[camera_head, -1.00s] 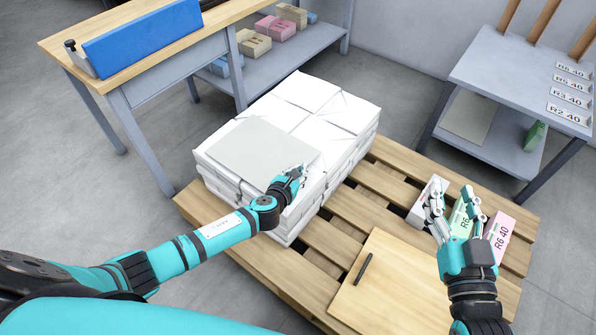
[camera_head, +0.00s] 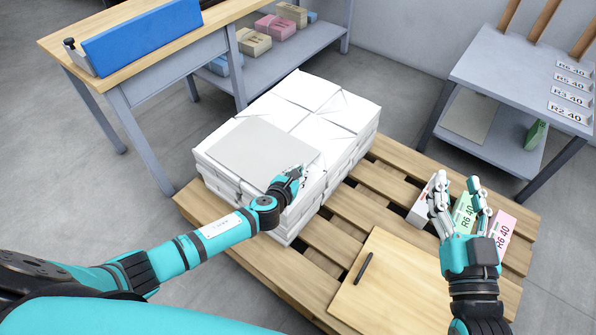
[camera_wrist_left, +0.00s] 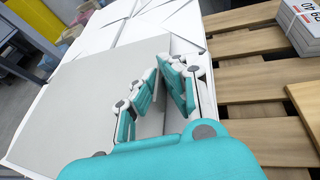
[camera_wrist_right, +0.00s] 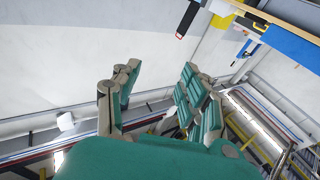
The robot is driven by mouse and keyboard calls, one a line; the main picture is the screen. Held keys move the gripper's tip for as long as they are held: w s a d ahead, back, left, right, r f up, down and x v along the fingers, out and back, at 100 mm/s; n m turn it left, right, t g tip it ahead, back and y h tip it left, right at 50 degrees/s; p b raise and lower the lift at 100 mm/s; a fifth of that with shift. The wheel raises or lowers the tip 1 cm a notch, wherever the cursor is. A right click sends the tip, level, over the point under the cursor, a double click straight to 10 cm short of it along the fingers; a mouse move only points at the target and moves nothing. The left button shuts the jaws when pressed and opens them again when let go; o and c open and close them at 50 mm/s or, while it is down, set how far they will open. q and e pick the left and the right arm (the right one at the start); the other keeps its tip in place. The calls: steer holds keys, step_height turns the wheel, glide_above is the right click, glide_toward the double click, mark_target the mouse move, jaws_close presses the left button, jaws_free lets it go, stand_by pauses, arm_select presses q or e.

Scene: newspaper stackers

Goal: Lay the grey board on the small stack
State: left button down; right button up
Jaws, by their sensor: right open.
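The grey board (camera_head: 262,152) lies flat on the near end of the white newspaper stack (camera_head: 329,134) on the pallet; it also shows in the left wrist view (camera_wrist_left: 88,95). My left gripper (camera_head: 292,179) is at the board's right-hand edge, low over the stack. In the left wrist view its fingers (camera_wrist_left: 161,72) are close together at that edge. I cannot tell whether they pinch the board. My right gripper (camera_head: 456,193) is open and empty above the right part of the pallet, fingers pointing up.
The pallet (camera_head: 308,262) holds a wooden panel (camera_head: 390,275) with a dark handle, and labelled bundles, one pink (camera_head: 505,228), behind my right gripper. A workbench (camera_head: 225,15) stands at the back left, a grey shelf table (camera_head: 500,72) at the right.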

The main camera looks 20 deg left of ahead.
arm_select(q)
steer(key=shift+f, duration=0.2)
arm_select(e)
steer(key=shift+s+a+r+t, duration=0.1)
steer(key=shift+r+t, duration=0.3)
steer(key=shift+r, duration=0.2)
arm_select(q)
steer(key=c, duration=1.4)
jaws_free()
arm_select(e)
steer(key=shift+r, duration=0.25)
arm_select(q)
steer(key=shift+s+r, duration=0.1)
steer(key=shift+s, duration=0.4)
steer(key=v, duration=1.1)
steer(key=shift+r, duration=0.1)
arm_select(e)
steer(key=shift+f, duration=0.1)
